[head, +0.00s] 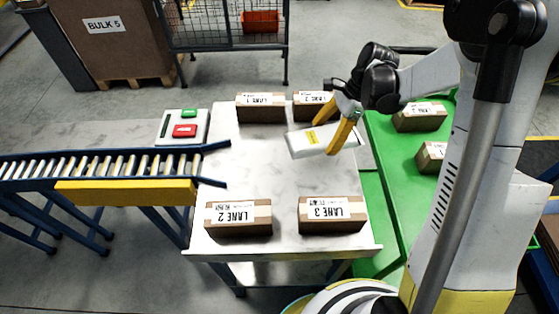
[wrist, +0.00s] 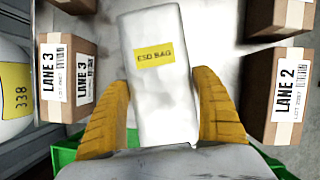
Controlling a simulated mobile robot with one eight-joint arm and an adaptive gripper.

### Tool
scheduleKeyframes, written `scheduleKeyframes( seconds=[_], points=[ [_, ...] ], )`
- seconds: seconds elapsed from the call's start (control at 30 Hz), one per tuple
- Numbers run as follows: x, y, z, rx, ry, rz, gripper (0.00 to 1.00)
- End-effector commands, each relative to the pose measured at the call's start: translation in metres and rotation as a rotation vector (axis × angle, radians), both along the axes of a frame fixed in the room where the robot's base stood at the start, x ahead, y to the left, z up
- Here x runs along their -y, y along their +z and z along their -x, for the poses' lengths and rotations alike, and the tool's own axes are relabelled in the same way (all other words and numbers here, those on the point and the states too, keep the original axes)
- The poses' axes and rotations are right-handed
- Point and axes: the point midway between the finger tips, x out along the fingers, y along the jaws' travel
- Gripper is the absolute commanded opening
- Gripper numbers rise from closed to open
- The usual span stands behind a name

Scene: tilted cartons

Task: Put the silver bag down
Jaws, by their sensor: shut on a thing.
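The silver bag (head: 306,145) is a pale, flat block with a yellow label, over the right part of the white table (head: 250,175). In the wrist view the bag (wrist: 160,85) stretches away from me and its label reads "ESD BAG". My gripper (head: 332,124) has its yellow fingers shut on the bag's two sides; both fingers also show in the wrist view. I cannot tell whether the bag's underside touches the table.
Cartons stand at the table's back, LANE 1 (head: 261,108) and another (head: 311,106), and at its front, LANE 2 (head: 238,219) and LANE 3 (head: 332,214). The table's middle is clear. A roller conveyor (head: 95,165) is left; a green surface (head: 385,150) with cartons is right.

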Motion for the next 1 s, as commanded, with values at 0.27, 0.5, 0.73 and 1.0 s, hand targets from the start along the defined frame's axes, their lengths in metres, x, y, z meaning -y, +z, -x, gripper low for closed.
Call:
scheduleKeyframes(
  seconds=[0.27,0.5,0.73,1.0],
  points=[
    [-0.008,0.003,-0.005,-0.001,-0.224,0.0,0.45],
    [-0.047,-0.027,0.019,-0.001,-0.226,0.001,0.45],
    [-0.089,-0.057,0.046,-0.001,-0.226,0.001,0.45],
    [-0.103,-0.071,0.054,-0.002,-0.229,0.001,0.45]
  ],
)
